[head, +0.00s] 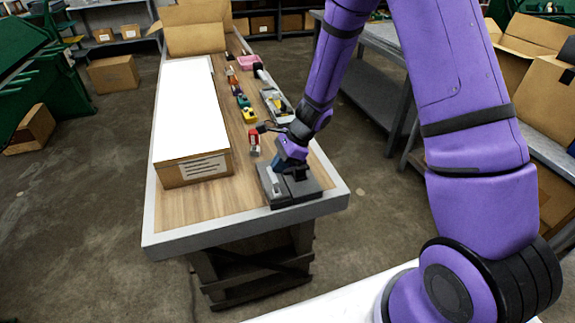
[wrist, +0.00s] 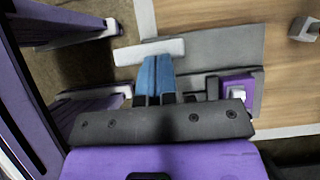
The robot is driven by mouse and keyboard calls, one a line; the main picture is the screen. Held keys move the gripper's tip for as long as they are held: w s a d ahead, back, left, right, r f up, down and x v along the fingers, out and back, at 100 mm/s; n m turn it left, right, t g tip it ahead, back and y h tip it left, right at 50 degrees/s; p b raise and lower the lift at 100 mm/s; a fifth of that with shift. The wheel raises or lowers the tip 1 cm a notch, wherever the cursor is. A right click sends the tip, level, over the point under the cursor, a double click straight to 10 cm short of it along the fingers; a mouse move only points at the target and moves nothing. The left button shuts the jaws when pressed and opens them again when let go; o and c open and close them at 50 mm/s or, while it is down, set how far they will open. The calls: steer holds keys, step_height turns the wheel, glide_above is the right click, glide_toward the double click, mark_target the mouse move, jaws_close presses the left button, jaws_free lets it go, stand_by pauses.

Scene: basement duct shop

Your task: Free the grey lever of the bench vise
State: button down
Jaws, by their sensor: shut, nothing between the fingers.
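The bench vise (head: 303,190) is a dark grey block at the near right corner of the workbench. In the wrist view it is a grey flat body (wrist: 222,52). A light grey bar (wrist: 148,51), which looks like the lever, lies across its left end. My gripper (head: 277,186) is low over the vise, its blue fingers side by side and shut. In the wrist view the fingertips (wrist: 156,62) end at the bar, with nothing between them. I cannot tell whether they touch it. My arm hides part of the vise in the head view.
A long cardboard box with a white top (head: 192,115) fills the bench's left side. A red item (head: 254,141) stands just behind the vise. Several small tools and a grey tray (head: 277,103) lie farther back. Bare wood (head: 215,207) is clear left of the vise.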

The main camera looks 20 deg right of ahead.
steer(key=shift+a+h, duration=0.5)
steer(key=shift+a, duration=0.15)
steer(key=shift+a+f, duration=0.2)
steer(key=shift+a, duration=1.15)
steer(key=v, duration=1.3)
steer(key=shift+d, duration=0.15)
